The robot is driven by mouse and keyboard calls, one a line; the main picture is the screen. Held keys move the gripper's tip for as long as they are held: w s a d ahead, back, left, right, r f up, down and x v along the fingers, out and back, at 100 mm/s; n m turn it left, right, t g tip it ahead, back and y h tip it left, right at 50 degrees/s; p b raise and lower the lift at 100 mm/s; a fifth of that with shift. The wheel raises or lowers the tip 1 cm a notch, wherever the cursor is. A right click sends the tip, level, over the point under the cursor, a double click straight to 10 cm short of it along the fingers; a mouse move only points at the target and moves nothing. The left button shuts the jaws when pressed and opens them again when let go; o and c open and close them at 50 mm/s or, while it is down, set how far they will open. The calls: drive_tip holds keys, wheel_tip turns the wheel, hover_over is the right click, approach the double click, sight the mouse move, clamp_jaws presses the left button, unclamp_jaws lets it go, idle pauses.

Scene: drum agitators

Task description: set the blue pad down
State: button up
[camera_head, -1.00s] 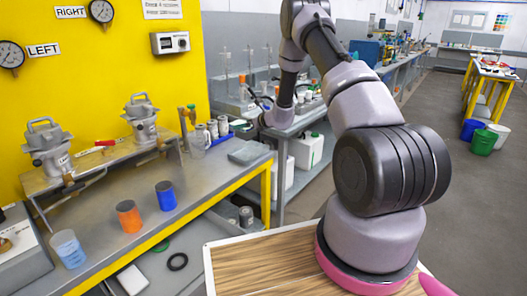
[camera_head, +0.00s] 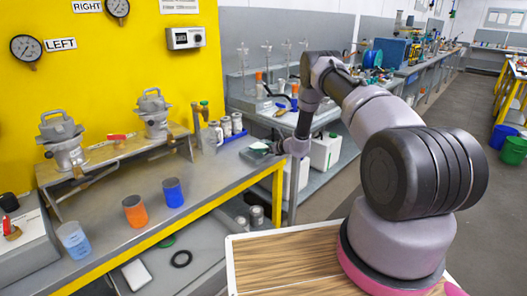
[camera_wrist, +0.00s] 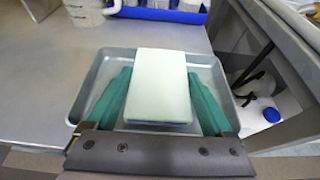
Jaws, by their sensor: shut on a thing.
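My gripper (camera_wrist: 157,98) has two green fingers shut on the sides of the pad (camera_wrist: 160,80). The pad is a rectangular block, pale greenish-white on top with a thin blue layer at its lower near edge. It is over a shallow grey metal tray (camera_wrist: 211,75), within the rim as seen from above. I cannot tell whether its underside touches the tray floor. In the head view my gripper (camera_head: 266,149) is at the far right end of the bench, and the pad shows only as a small pale patch there.
The grey bench (camera_head: 105,200) holds an orange cup (camera_head: 134,212), a blue cup (camera_head: 173,193) and a clear beaker of blue liquid (camera_head: 73,240). A blue bin (camera_wrist: 160,14) with white containers lies beyond the tray. A blue-capped white jug (camera_wrist: 275,118) stands lower at right.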

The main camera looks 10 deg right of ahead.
drive_tip(key=shift+f, duration=0.6)
drive_tip(key=shift+f, duration=0.15)
drive_tip(key=o, duration=1.2)
